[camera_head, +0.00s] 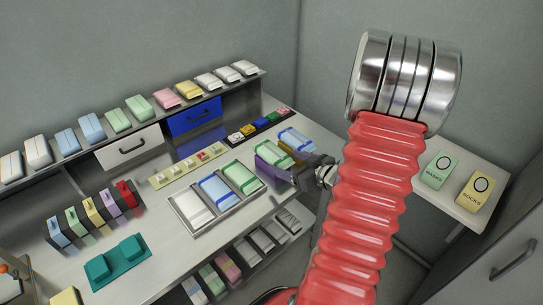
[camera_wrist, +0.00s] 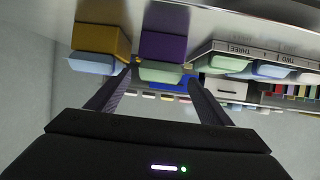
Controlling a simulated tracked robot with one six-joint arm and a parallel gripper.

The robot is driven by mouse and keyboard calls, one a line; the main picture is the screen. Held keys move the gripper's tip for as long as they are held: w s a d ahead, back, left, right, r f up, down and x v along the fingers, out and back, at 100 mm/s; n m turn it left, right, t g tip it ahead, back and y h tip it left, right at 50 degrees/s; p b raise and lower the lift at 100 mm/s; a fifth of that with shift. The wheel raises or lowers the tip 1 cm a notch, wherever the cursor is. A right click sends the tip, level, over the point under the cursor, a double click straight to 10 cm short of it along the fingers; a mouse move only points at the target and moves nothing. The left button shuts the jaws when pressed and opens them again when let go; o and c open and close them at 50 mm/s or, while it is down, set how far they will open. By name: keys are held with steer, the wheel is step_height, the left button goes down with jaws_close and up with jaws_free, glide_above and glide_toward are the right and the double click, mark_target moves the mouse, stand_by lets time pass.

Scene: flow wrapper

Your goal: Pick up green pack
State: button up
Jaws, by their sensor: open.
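A pale green pack (camera_wrist: 162,75) sits at a purple holder (camera_wrist: 163,46) in the wrist view, which looks upside down. My gripper (camera_wrist: 161,79) is open, with one finger to each side of this pack; I cannot tell if they touch it. In the head view the purple holder (camera_head: 270,163) stands just left of my gripper (camera_head: 303,172), and this pack is partly hidden by its neighbours. Another green pack (camera_head: 242,177) lies in the right compartment of a metal tray (camera_head: 207,225). More green packs (camera_head: 118,120) lie on the back shelf.
A yellow-brown holder (camera_wrist: 98,40) with a light blue pack (camera_wrist: 91,66) stands close beside the purple one. Small coloured items (camera_head: 258,124) line the bench behind. A side table (camera_head: 455,200) holds green and yellow cards. My red arm hides part of the right side.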

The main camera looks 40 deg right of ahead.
mark_target(284, 160)
steer(key=shift+x, duration=1.95)
steer(key=c, duration=1.1)
steer(key=shift+r, duration=0.2)
steer(key=shift+c, duration=0.2)
step_height(284, 160, up, 10)
steer(key=shift+f, duration=0.15)
